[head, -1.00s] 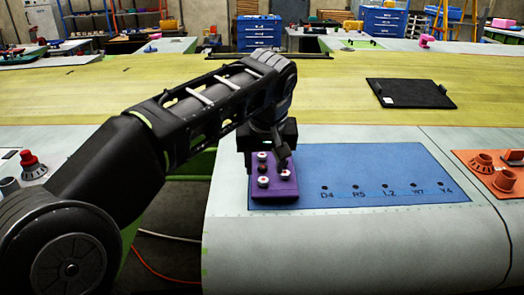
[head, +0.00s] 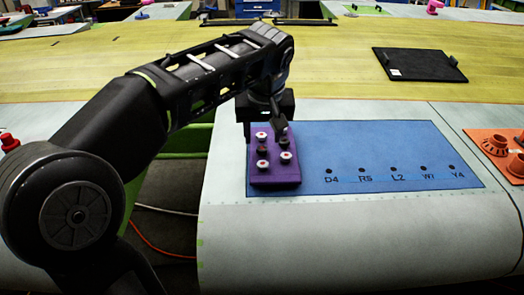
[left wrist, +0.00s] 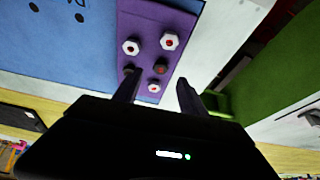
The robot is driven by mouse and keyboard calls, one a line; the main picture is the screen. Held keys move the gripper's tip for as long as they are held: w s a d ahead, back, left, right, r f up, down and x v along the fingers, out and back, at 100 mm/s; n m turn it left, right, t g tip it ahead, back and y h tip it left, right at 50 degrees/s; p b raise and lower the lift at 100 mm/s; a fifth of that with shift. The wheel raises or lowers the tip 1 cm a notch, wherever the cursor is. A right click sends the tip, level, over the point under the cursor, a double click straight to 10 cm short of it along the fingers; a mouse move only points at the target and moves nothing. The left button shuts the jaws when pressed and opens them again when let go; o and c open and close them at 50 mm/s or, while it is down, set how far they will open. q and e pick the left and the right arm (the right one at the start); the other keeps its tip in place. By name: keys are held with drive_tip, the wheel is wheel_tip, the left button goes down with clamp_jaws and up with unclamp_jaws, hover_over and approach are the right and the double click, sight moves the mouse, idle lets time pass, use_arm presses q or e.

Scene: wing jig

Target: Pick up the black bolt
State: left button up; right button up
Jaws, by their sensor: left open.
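A purple block (head: 275,178) on the blue mat holds several bolts, most with white heads and red centres. A black bolt (left wrist: 128,70) shows in the left wrist view, partly covered by a fingertip. A darker bolt with a reddish-brown centre (left wrist: 160,66) stands beside it; it also shows in the head view (head: 262,150). My left gripper (head: 265,128) is open and empty over the far end of the block. In the left wrist view its fingers (left wrist: 158,80) point toward the bolts. How close the fingertip is to the black bolt I cannot tell.
The blue mat (head: 390,150) has a row of labelled holes. A black tray (head: 412,64) lies behind on the yellow wing surface. Orange parts (head: 495,145) sit at the right. The pale front surface (head: 350,235) is clear.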

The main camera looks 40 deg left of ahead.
sight(262, 147)
use_arm(q)
drive_tip(key=shift+p+x, duration=0.7)
drive_tip(key=shift+x, duration=1.95)
drive_tip(key=shift+w+a+r, duration=0.1)
clamp_jaws()
